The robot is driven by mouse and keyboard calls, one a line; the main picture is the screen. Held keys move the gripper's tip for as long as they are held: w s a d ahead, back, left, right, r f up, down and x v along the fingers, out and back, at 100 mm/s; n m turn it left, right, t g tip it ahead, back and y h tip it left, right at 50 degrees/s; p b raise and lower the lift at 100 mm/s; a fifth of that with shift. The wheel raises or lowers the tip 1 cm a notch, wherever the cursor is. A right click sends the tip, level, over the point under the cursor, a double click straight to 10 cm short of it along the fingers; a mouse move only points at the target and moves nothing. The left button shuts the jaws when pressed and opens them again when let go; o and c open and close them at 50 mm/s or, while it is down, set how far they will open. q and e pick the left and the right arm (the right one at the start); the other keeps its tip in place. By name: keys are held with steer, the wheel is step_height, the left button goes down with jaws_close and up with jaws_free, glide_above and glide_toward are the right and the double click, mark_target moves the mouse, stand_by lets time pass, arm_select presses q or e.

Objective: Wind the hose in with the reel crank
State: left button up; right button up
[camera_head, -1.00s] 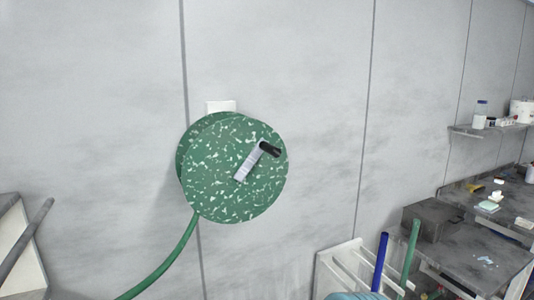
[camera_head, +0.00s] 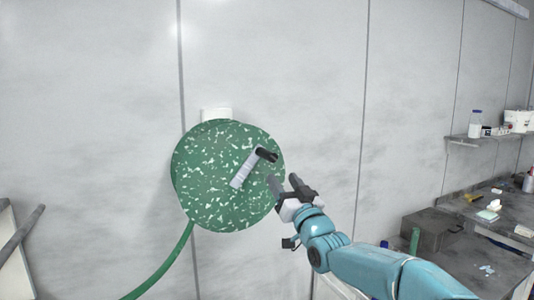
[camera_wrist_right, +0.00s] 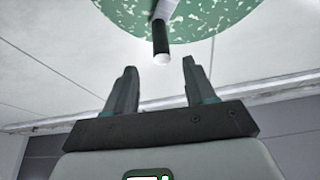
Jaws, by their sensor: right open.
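The hose reel (camera_head: 215,190) is a green speckled disc on the grey wall, left of centre in the head view. Its grey crank arm (camera_head: 243,170) points up and right and ends in a black handle (camera_head: 266,155). The green hose (camera_head: 165,270) hangs from the reel's lower left. My right gripper (camera_head: 284,182) is open and empty, just right of and below the handle. In the right wrist view the handle (camera_wrist_right: 161,43) with its pale tip lies beyond the open fingers (camera_wrist_right: 160,80), roughly between them and apart from them. My left gripper is not in view.
A wall shelf (camera_head: 480,139) with bottles and tubs is at the right. Below it a dark workbench (camera_head: 470,225) holds a grey box (camera_head: 428,229) and small items. A pale panel with a dark bar (camera_head: 22,230) stands at the lower left.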

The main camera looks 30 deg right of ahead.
steer(key=p, duration=0.6)
glide_toward(262, 148)
steer(key=x, duration=0.5)
steer(key=shift+w+d+r, duration=0.1)
steer(key=shift+w+r, duration=0.05)
steer(key=shift+w, duration=0.5)
jaws_close()
